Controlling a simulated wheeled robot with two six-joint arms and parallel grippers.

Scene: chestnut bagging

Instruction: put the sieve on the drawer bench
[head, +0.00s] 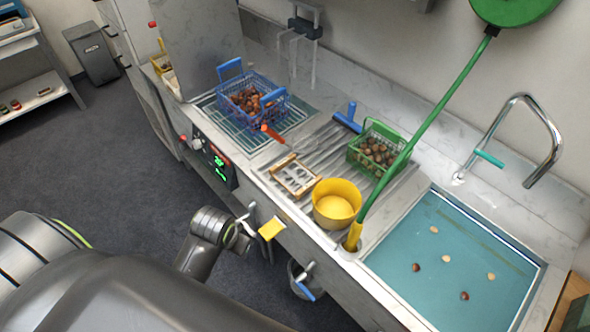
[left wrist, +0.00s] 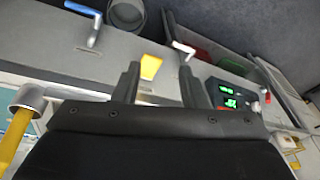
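I cannot tell for certain which thing is the sieve. Candidates in the head view are the round yellow bowl (head: 336,204) and the flat wood-framed piece with slots (head: 295,176), both on the steel counter. My left gripper (head: 243,228) is low at the counter's front, below the wood-framed piece. In the left wrist view my left gripper (left wrist: 158,72) has its fingers apart with nothing held. A yellow tab (left wrist: 150,67) on the counter front shows between the fingers. A bench with drawers is not clearly in view. My right gripper is not in view.
A blue basket (head: 245,88) and a green basket (head: 357,158) hold chestnuts. A long green pole (head: 430,130) stands in a holder beside the blue-green sink basin (head: 410,262), where several chestnuts lie. A hook-shaped handle (head: 305,270) juts from the counter front.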

